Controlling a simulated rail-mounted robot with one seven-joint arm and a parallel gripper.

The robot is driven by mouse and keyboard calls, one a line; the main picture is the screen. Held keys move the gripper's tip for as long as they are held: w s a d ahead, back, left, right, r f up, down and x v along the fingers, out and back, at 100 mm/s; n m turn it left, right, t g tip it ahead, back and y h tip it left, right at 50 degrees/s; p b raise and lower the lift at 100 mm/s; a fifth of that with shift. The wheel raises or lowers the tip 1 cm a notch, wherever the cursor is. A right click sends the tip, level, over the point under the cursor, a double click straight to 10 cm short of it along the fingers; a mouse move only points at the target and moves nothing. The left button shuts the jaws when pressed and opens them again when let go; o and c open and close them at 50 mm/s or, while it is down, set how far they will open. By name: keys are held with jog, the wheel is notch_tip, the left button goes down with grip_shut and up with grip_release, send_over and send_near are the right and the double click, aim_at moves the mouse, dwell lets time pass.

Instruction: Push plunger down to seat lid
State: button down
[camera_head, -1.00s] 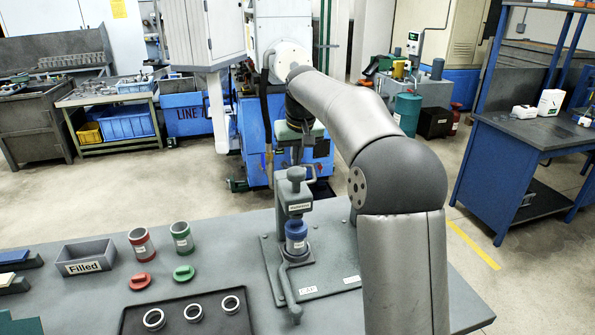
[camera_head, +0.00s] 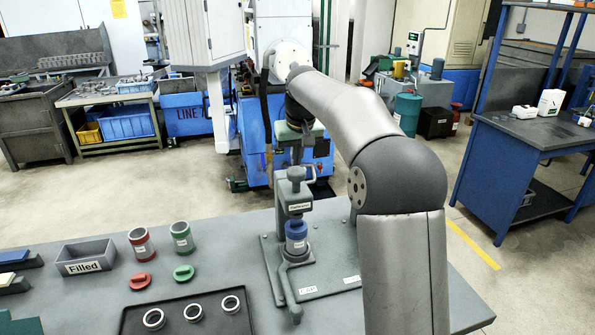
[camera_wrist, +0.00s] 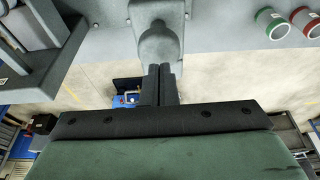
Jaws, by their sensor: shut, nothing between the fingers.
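The press (camera_head: 299,203) stands on a grey base plate (camera_head: 335,262) on the table. Its plunger has a rounded grey knob (camera_head: 296,173) at the top. A blue container (camera_head: 296,245) with a label stands upright below the plunger; I cannot tell its lid apart from the body or how it sits. My gripper (camera_head: 297,158) points down just above the knob, shut and empty. In the wrist view, the shut dark fingers (camera_wrist: 160,80) reach toward the knob (camera_wrist: 158,46); I cannot tell whether they touch it.
A red container (camera_head: 140,243) and a green container (camera_head: 181,237) stand to the left, with a red lid (camera_head: 140,281) and a green lid (camera_head: 184,273) in front. A tray (camera_head: 206,311) holds several rings. A grey bin (camera_head: 86,257) is marked "Filled". A handle (camera_head: 289,290) projects forward from the press.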

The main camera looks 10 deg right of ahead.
aim_at(297, 171)
jog(key=shift+f, duration=0.2)
jog(key=shift+f+b, duration=1.25)
jog(key=shift+f, duration=0.6)
jog(key=shift+s+f, duration=0.1)
jog(key=shift+f, duration=0.1)
notch_tip(297, 171, up, 10)
jog(key=p, duration=0.8)
jog(key=shift+f+p, duration=0.15)
jog(key=shift+p, duration=0.15)
jog(key=shift+f, duration=0.1)
